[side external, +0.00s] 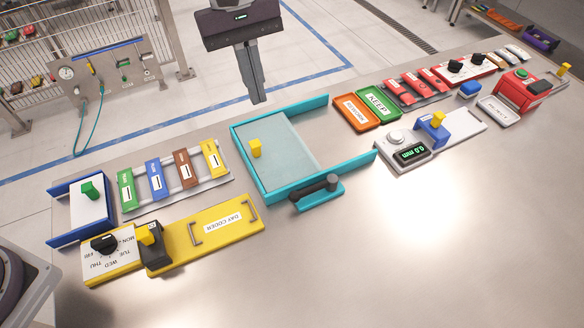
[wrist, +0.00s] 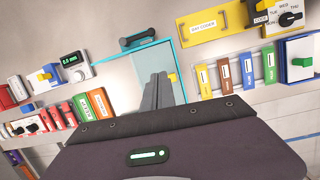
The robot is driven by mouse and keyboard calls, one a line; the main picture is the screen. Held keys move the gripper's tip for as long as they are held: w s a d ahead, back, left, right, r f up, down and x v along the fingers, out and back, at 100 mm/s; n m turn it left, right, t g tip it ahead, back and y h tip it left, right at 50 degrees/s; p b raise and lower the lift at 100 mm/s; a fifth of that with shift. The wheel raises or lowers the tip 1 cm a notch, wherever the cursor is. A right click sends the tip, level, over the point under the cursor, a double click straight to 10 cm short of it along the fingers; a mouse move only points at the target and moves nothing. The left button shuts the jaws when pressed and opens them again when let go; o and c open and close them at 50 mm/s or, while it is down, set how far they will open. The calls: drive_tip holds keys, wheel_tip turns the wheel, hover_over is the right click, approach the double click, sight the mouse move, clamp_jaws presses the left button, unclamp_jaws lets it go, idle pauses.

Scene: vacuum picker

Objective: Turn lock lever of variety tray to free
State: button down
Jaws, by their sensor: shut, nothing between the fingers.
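A teal tray (side external: 318,103) with a pale grey-blue bed and a small yellow block (side external: 255,148) on it lies mid-table; no label on it is readable. A dark lever (side external: 315,190) on a teal mount sits at its near edge, lying roughly along that edge. The lever also shows in the wrist view (wrist: 137,41), beyond the tray's rim (wrist: 181,72). My gripper (side external: 259,101) is shut and empty, pointing down above the tray's far side, apart from the lever. In the wrist view its fingers (wrist: 159,80) cover part of the bed.
A yellow day coder (side external: 240,228) with a black knob lies front left, beside several coloured cartridges (side external: 168,180). Orange and green trays (side external: 374,103) and a grey gauge with a green display (side external: 403,163) stand right of the teal tray. The table in front of the lever is clear.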

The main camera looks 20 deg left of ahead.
sight(314, 190)
drive_tip(key=shift+n+g, duration=0.4)
drive_tip(key=d+f, duration=0.1)
drive_tip(key=f, duration=0.1)
drive_tip(key=d+f, duration=0.1)
drive_tip(key=f, duration=0.1)
drive_tip(key=shift+w+d, duration=0.3)
drive_tip(key=shift+d, duration=0.05)
drive_tip(key=x, duration=1)
drive_tip(key=shift+f, duration=0.2)
drive_tip(key=shift+s+d+f, duration=0.1)
drive_tip(key=shift+s+d, duration=0.9)
drive_tip(key=shift+s+d+f, duration=0.1)
drive_tip(key=shift+s+d, duration=0.25)
drive_tip(key=shift+s, duration=0.1)
drive_tip(key=shift+s+d+n, duration=0.15)
drive_tip(key=shift+s+n, duration=0.05)
drive_tip(key=shift+n, duration=0.2)
